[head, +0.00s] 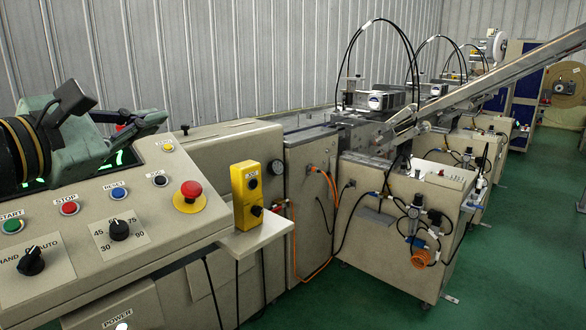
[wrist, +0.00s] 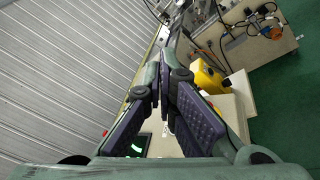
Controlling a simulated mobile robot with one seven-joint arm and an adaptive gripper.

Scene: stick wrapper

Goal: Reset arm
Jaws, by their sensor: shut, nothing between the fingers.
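My gripper (wrist: 163,82) shows in the wrist view with its purple-padded fingers brought together and nothing between them. In the head view, my green and black gripper (head: 112,117) is at the left, above the upper edge of the beige control panel (head: 75,250), and hides part of the panel's green-lit display (head: 118,158). The panel carries a green start button (head: 12,226), a red stop button (head: 69,208), a blue reset button (head: 119,193), a red emergency stop (head: 190,191) and a black knob (head: 119,229). I see no contact between the fingers and the panel.
A yellow switch box (head: 246,195) stands on a small white shelf (head: 255,236) right of the panel. The wrapping machine (head: 395,230) and a sloping conveyor (head: 490,82) extend rightward. A corrugated wall (head: 230,60) is behind. Green floor (head: 520,240) is open at right.

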